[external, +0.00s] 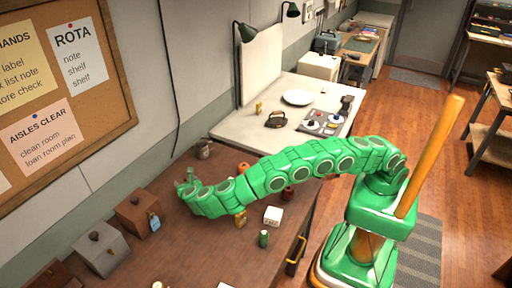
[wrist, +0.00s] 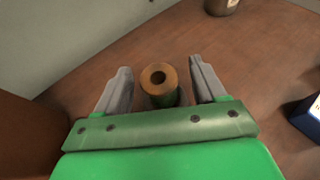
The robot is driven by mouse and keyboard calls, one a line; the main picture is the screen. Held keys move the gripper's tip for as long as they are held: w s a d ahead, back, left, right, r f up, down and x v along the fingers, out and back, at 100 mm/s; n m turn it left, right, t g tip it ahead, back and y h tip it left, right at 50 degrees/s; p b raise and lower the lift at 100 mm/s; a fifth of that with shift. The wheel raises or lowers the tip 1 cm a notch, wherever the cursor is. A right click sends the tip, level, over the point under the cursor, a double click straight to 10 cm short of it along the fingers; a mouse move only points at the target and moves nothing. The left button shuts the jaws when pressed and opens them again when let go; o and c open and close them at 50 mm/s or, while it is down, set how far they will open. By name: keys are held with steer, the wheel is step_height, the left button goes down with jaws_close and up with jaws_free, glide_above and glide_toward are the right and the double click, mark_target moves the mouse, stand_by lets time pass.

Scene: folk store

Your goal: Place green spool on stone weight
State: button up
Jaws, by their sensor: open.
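The green spool (wrist: 160,88) stands upright between the fingers of my gripper (wrist: 160,88) in the wrist view. It has a brown top with a dark hole and a green side, and its lower part is hidden by my gripper. The fingers are open, with a gap on each side of the spool. In the external view my gripper (external: 186,183) is low over the brown table near the wall. I cannot clearly pick out the stone weight; a grey-brown round piece (external: 204,148) stands behind my gripper and also shows in the wrist view (wrist: 222,5).
A brown box (external: 138,214) with a blue tag and a grey knobbed box (external: 103,248) stand to the left. A white block (external: 272,216) and a green cylinder (external: 263,239) stand near the table's front. A blue box (wrist: 306,117) is at right in the wrist view.

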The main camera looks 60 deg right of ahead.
steer(key=v, duration=1.1)
